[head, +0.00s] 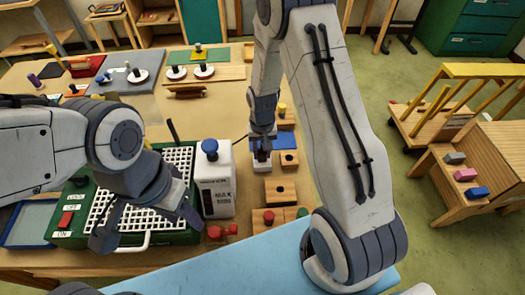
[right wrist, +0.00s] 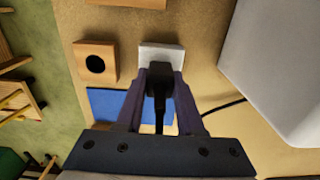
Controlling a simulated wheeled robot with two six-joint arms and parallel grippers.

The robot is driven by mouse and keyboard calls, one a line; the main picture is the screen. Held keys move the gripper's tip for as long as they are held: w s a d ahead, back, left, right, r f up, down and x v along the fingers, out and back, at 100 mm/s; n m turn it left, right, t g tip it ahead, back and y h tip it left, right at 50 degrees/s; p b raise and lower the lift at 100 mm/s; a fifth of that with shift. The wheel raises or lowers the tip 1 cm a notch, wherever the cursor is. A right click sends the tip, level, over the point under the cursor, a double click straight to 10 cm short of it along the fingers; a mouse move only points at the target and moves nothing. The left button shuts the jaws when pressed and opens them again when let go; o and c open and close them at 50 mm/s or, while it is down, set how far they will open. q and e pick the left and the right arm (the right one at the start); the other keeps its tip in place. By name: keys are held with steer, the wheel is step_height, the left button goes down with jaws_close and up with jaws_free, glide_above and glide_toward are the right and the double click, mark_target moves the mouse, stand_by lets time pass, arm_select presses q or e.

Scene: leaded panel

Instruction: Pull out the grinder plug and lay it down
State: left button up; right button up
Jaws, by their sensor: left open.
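The grinder (head: 181,162) is a green-framed box with a white grid top and a red switch beside ON and OFF labels, at the left of the table. The black grinder plug (right wrist: 158,80) is at the white socket block (right wrist: 160,52), which also shows in the head view (head: 261,169). My right gripper (right wrist: 160,78) has its two fingers against the plug's sides. How deep the plug sits in the socket is hidden. A black cord (right wrist: 224,106) runs off to the right. My left gripper (head: 147,228) is open and empty over the grinder's front part.
A white jug (head: 214,187) with a blue cap stands between the grinder and the socket. Wooden blocks with holes (head: 281,191) and a blue mat (head: 285,140) lie close to the socket. Bare tabletop (head: 228,108) shows behind the jug.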

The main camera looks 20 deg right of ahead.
mark_target(262, 151)
jaws_close()
jaws_free()
jaws_close()
steer(key=shift+r+p, duration=0.75)
steer(key=shift+r, duration=0.15)
steer(key=shift+r+p, duration=0.5)
steer(key=shift+r, duration=0.1)
